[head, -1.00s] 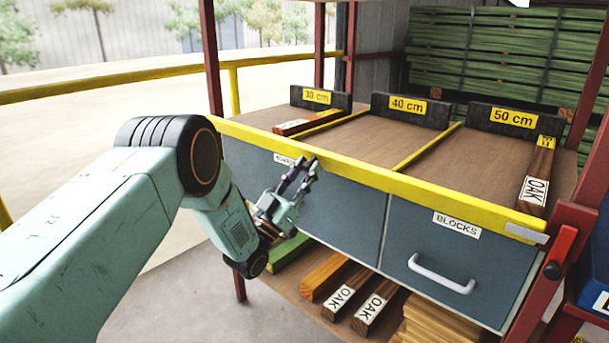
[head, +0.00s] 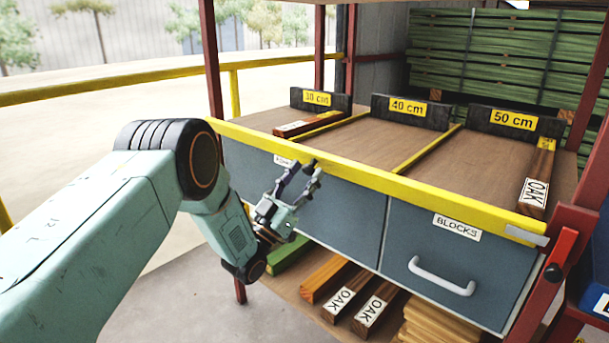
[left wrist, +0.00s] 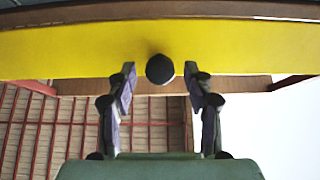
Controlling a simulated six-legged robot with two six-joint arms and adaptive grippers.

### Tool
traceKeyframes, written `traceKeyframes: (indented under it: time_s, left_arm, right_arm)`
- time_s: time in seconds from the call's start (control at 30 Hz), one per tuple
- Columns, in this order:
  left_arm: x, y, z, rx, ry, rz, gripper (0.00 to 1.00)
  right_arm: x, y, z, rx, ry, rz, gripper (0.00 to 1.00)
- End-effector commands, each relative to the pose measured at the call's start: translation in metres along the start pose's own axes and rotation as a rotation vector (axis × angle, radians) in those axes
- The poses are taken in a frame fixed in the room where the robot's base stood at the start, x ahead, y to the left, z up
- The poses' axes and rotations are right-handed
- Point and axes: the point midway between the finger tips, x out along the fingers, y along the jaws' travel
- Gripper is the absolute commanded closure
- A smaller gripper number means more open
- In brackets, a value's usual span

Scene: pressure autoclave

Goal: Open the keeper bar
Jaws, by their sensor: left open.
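The keeper bar appears to be the yellow bar (head: 400,185) along the front edge of the wooden shelf top. It lies across the front, with the shelf's yellow dividers behind it. In the left wrist view the yellow bar (left wrist: 60,50) spans the picture and bears a dark round knob (left wrist: 160,69). My left gripper (head: 305,172) is open just in front of the bar, left of its middle. In the left wrist view its fingertips (left wrist: 159,76) stand on either side of the knob; I cannot tell whether they touch it. My right gripper is not in view.
Grey drawers hang below the bar, one labelled BLOCKS (head: 457,226) with a white handle (head: 441,276). Oak blocks (head: 536,178) lie on the shelf top and below. A red post (head: 555,260) stands at the right. A yellow railing (head: 120,82) runs at the left.

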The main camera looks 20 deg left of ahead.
Motion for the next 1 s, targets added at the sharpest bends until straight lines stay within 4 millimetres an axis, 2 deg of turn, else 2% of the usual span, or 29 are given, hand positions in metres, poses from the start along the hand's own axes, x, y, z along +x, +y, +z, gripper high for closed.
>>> traceKeyframes:
  time_s: [0.3, 0.43, 0.77, 0.87, 1.0]
  left_arm:
    - [-0.052, -0.001, 0.001, -0.002, -0.006, -0.004, 0.48]
    - [-0.064, 0.0, 0.001, -0.001, -0.004, -0.002, 0.48]
    - [-0.07, 0.0, 0.0, -0.001, -0.002, -0.001, 0.48]
    - [-0.068, 0.0, -0.001, -0.001, -0.001, -0.001, 0.55]
    - [-0.053, -0.006, -0.023, 0.008, 0.013, -0.008, 0.67]
  right_arm:
    - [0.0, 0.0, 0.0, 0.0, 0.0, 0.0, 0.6]
    - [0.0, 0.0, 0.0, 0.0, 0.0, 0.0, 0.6]
    - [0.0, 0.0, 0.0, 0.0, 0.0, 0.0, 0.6]
    - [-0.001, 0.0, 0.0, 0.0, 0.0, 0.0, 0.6]
    - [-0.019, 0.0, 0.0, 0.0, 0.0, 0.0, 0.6]
